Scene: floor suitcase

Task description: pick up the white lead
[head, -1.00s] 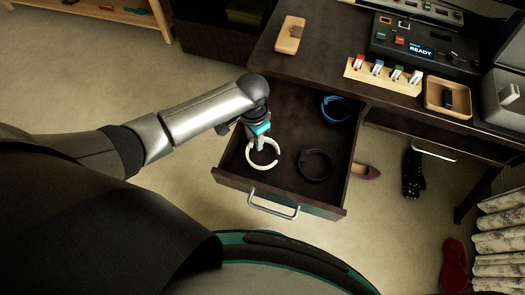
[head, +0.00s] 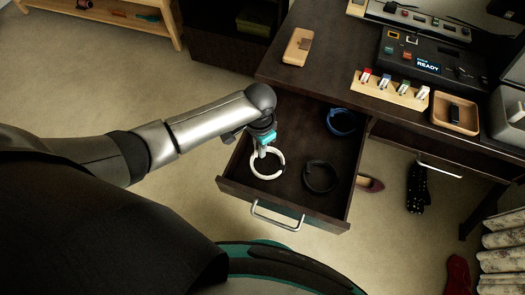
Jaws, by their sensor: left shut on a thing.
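The white lead (head: 281,160) is a white open ring in the left part of the open drawer (head: 284,208). My left gripper (head: 262,151) reaches down into the drawer from above and is shut on the upper left part of the white lead. I cannot tell whether the lead touches the drawer floor. A black coiled lead (head: 321,188) lies to its right, and a blue coiled lead (head: 341,121) lies farther back in the drawer. My right gripper is not in view.
The dark desk (head: 325,75) stands above and behind the drawer. On it are a tan case (head: 298,45), a wooden rack (head: 390,92) with several coloured tags, a wooden tray (head: 455,112) and a console reading READY (head: 430,65).

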